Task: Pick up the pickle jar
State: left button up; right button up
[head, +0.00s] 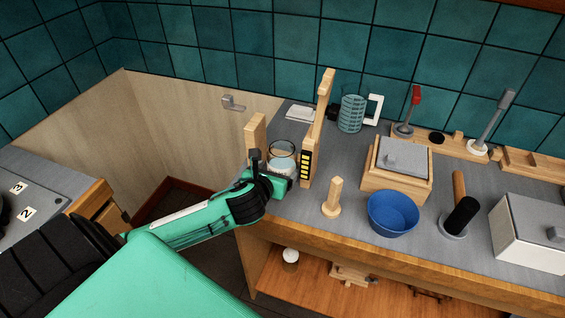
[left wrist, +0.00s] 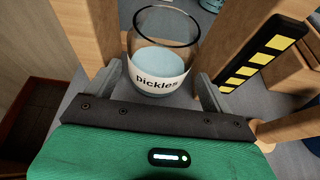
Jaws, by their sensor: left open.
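The pickle jar (head: 281,158) is a clear glass jar with pale contents and a white label. It stands upright on the grey counter between two wooden posts. In the left wrist view the jar (left wrist: 161,72) shows the word "pickles", its open rim towards the top. My left gripper (head: 273,174) is at the jar's near side. Its two fingers (left wrist: 158,80) are open, one on each side of the jar's lower part. I cannot tell whether they touch the glass. The jar's base is partly hidden by the gripper in the head view.
The left post (head: 255,137) and the taller right post (head: 320,115) with a yellow-black strip (head: 305,166) stand close beside the jar.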

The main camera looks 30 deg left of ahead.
pick_arm(q)
jog(key=shift+w+a, duration=0.1)
jog(key=shift+w, duration=0.25)
jog(key=shift+w+a+f, duration=0.1)
jog(key=shift+w, duration=0.3)
jog(key=p+x, duration=0.1)
jog(key=x, duration=0.2)
jog(key=shift+w, duration=0.2)
jog(key=shift+w+a+f, duration=0.1)
jog(key=shift+w+f, duration=0.1)
jog(key=shift+w, duration=0.1)
pick_arm(e)
jog(key=shift+w+r, duration=0.7)
jog(key=shift+w, duration=0.05)
pick_arm(q)
jog(key=c, duration=1.4)
